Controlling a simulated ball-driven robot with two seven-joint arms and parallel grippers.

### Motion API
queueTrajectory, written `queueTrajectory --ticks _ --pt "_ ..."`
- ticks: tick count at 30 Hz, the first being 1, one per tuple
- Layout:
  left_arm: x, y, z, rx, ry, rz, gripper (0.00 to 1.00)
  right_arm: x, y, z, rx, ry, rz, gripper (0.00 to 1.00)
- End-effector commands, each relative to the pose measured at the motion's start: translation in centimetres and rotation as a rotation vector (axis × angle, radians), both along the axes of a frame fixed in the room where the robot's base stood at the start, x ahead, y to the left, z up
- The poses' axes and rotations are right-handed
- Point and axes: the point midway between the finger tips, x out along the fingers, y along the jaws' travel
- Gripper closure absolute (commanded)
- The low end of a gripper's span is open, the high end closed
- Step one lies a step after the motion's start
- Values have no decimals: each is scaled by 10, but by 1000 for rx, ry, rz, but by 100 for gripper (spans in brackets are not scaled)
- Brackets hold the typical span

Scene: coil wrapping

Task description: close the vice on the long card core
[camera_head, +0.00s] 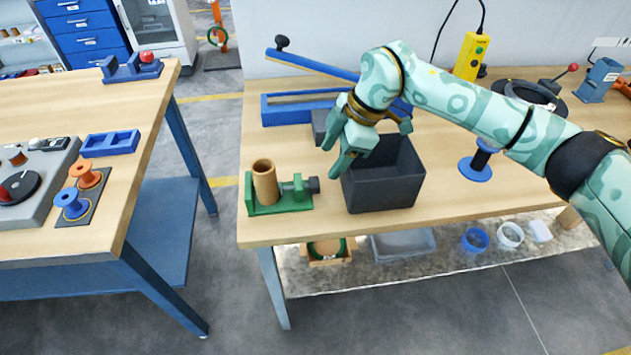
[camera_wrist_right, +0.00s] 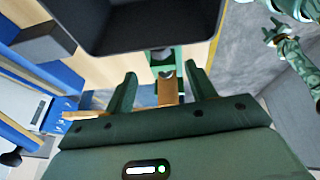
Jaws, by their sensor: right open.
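The long card core (camera_head: 264,182) is a brown tube standing upright in the green vice (camera_head: 280,208) at the table's near left corner. The vice's sliding jaw and dark knob (camera_head: 314,185) are right of the core. Whether the jaw touches the core I cannot tell. My right gripper (camera_head: 335,156) is open and empty, above and right of the vice, beside the dark bin. In the right wrist view its fingers (camera_wrist_right: 165,92) are apart, with the vice (camera_wrist_right: 163,60) and brown core (camera_wrist_right: 168,91) beyond them. A patterned teal hand (camera_wrist_right: 278,36), apparently my left one, shows small at top right.
The dark open bin (camera_head: 383,192) stands just right of the vice, close under my right gripper. A blue long-handled tool (camera_head: 300,108) lies behind. A blue spool (camera_head: 476,169) stands further right. Another table (camera_head: 150,95) is at left, across a floor gap.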

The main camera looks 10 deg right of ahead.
Motion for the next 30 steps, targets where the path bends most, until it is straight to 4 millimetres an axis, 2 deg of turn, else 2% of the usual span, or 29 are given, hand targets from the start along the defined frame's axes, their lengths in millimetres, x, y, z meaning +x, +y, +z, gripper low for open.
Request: queueTrajectory --ticks 1,3,9,15,23,24,28,29,30 --pt "-2 -1 -6 -2 5 -1 55 0 6 -17 1 6 1 44" --pt "-4 -3 -11 -3 9 -2 55 2 13 -34 1 5 2 44" --pt "-7 -5 -21 -7 16 -2 55 5 28 -68 1 2 2 44" --pt "-8 -5 -24 -7 18 -2 55 6 34 -81 2 0 2 44" --pt "-8 -4 -24 -6 18 0 55 6 35 -82 2 -1 2 44" --pt "-8 -4 -24 -6 18 0 55 6 35 -82 2 -1 2 47" --pt "-8 -4 -24 -6 18 1 55 6 35 -82 2 -1 2 83" --pt "-8 -4 -24 -6 18 1 55 6 35 -82 2 -1 2 89" --pt "-8 -4 -24 -6 18 1 55 6 35 -82 2 -1 3 89"
